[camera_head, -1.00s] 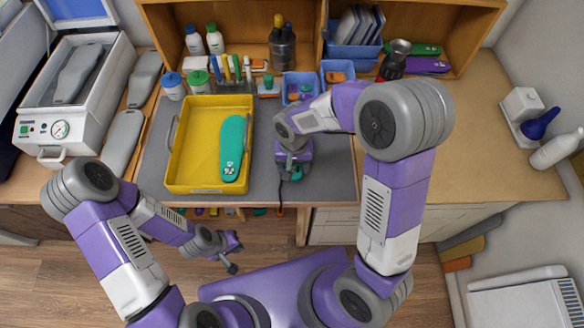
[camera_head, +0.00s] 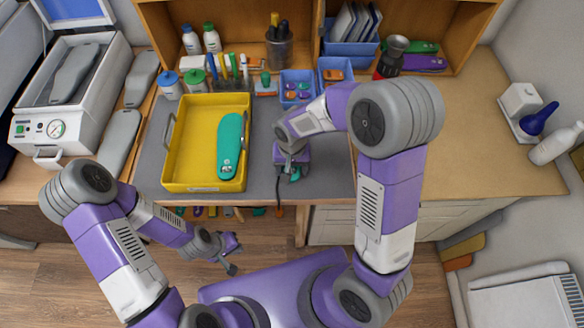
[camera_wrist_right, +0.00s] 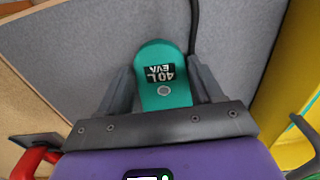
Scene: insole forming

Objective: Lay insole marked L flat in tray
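A teal insole, its black label reading 40 L EVA upside down, shows in the right wrist view (camera_wrist_right: 163,85). In the head view only a small teal part (camera_head: 296,174) shows below my right gripper (camera_head: 290,162); the rest is hidden. In the wrist view the fingers of that gripper (camera_wrist_right: 163,75) straddle the insole close to its edges; I cannot tell whether they press on it. The yellow tray (camera_head: 183,178) stands to the left on the grey mat, with another teal insole (camera_head: 231,140) lying along its right side. My left gripper (camera_head: 229,257) is low, in front of the bench.
Bottles (camera_head: 191,40), jars, a row of pens and blue bins (camera_head: 297,88) stand behind the tray. A white press (camera_head: 54,128) and grey insole forms (camera_head: 121,138) are at the left. A dark cable (camera_head: 279,187) runs near my right gripper. The right bench top is mostly clear.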

